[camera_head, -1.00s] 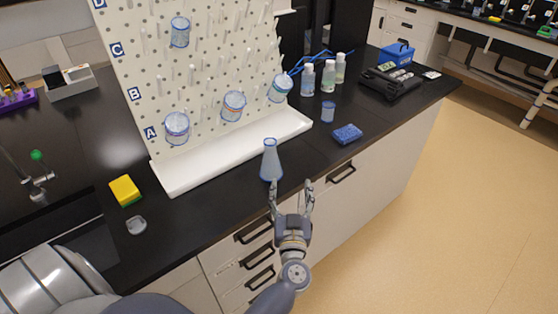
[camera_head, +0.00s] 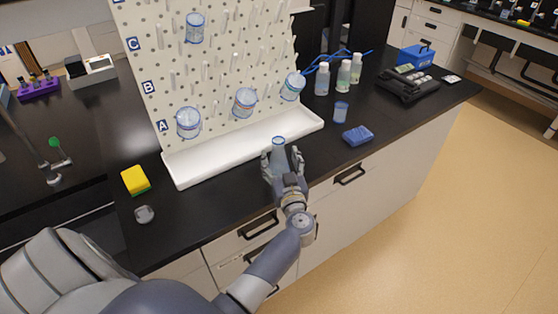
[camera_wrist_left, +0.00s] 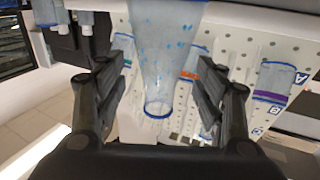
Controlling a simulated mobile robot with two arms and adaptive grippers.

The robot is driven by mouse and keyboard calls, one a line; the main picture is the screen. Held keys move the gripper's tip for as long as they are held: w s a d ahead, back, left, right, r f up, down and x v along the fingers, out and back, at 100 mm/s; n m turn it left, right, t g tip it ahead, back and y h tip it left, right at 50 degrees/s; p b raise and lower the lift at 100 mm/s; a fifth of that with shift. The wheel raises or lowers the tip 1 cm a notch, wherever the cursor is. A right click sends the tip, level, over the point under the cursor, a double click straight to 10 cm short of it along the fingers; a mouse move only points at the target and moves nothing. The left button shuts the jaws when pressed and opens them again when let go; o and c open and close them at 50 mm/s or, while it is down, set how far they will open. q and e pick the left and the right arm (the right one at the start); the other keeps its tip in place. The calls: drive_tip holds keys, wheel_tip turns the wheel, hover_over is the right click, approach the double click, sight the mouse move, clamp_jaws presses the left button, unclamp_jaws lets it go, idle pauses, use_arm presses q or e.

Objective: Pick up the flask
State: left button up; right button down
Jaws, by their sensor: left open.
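The flask (camera_head: 279,143) is a clear, bluish conical vessel standing upright on the black counter, in front of the pegboard's white tray. In the head view its neck and rim show above my left gripper (camera_head: 282,158), and the hand hides most of its body. In the left wrist view the flask (camera_wrist_left: 170,50) lies between the two dark fingers of my left gripper (camera_wrist_left: 163,95), its rim toward the palm. The fingers are open, one on each side, with visible gaps to the neck. My right gripper is not in view.
A white pegboard (camera_head: 215,75) with several hanging beakers stands behind, above its white tray (camera_head: 245,147). A blue sponge (camera_head: 358,135), a small beaker (camera_head: 341,111) and several bottles (camera_head: 343,75) stand to the right. A yellow sponge (camera_head: 135,180) lies to the left.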

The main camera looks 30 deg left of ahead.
sight(280, 148)
use_arm(q)
drive_tip(key=x, duration=0.3)
drive_tip(key=shift+s+f, duration=0.1)
drive_tip(key=shift+d, duration=0.1)
drive_tip(key=c, duration=1.2)
drive_tip(key=shift+o, duration=0.2)
drive_tip(key=shift+r, duration=0.5)
wheel_tip(280, 148, up, 3)
drive_tip(key=shift+f+p, duration=0.2)
drive_tip(key=shift+p, duration=0.15)
drive_tip(key=s, duration=0.5)
drive_tip(key=s+d+r, duration=0.1)
drive_tip(key=s, duration=0.4)
drive_tip(key=s+d, duration=0.1)
drive_tip(key=s, duration=0.5)
drive_tip(key=shift+r, duration=0.25)
